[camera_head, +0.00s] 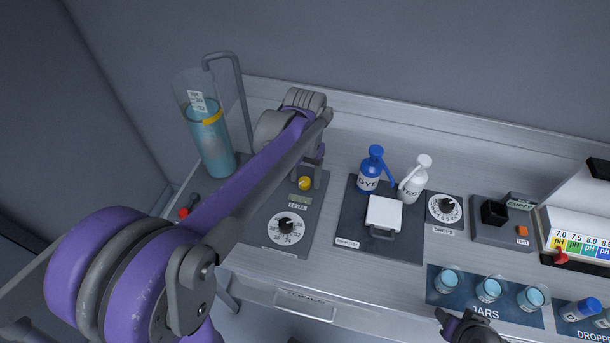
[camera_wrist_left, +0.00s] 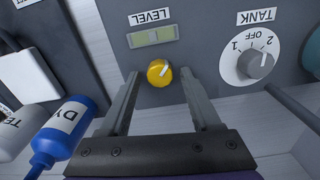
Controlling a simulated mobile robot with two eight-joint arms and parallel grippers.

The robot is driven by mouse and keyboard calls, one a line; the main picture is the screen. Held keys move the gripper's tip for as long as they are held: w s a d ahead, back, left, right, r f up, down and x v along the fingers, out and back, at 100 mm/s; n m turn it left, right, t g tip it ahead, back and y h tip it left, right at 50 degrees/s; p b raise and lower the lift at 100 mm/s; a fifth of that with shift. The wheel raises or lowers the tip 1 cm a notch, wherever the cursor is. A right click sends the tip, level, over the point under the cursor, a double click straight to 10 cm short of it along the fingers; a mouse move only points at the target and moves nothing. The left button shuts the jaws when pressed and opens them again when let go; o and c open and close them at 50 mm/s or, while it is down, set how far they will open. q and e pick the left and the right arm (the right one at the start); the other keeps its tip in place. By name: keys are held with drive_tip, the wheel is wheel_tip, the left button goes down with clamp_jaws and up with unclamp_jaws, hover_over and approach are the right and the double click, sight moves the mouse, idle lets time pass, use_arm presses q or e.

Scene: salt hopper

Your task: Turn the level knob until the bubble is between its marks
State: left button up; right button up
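The yellow level knob (camera_head: 304,183) sits on a grey panel, with the level vial (camera_head: 299,199) just in front of it. In the left wrist view the knob (camera_wrist_left: 158,73) has a pale pointer line, and the greenish vial (camera_wrist_left: 152,37) is beside the LEVEL label. The bubble and its marks are too small to read surely. My left gripper (camera_wrist_left: 160,82) is open, its fingers on either side of the knob with gaps visible. In the head view this gripper (camera_head: 306,168) is above the knob, partly hidden by my arm. My right gripper (camera_head: 462,322) is at the bottom edge.
The TANK dial (camera_wrist_left: 255,63) is right of the knob in the wrist view. A blue DYE bottle (camera_head: 370,170) and white bottle (camera_head: 413,180) stand to the right. A tall liquid cylinder (camera_head: 212,145) stands left. Jars (camera_head: 488,290) are at front right.

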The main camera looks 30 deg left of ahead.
sight(305, 180)
use_arm(q)
drive_tip(key=shift+r, duration=0.1)
use_arm(e)
drive_tip(key=shift+w+r+p, duration=0.15)
drive_tip(key=shift+r+p, duration=0.15)
drive_tip(key=shift+r, duration=0.2)
use_arm(q)
wheel_tip(305, 180, up, 11)
drive_tip(key=shift+f, duration=0.2)
idle(0.4)
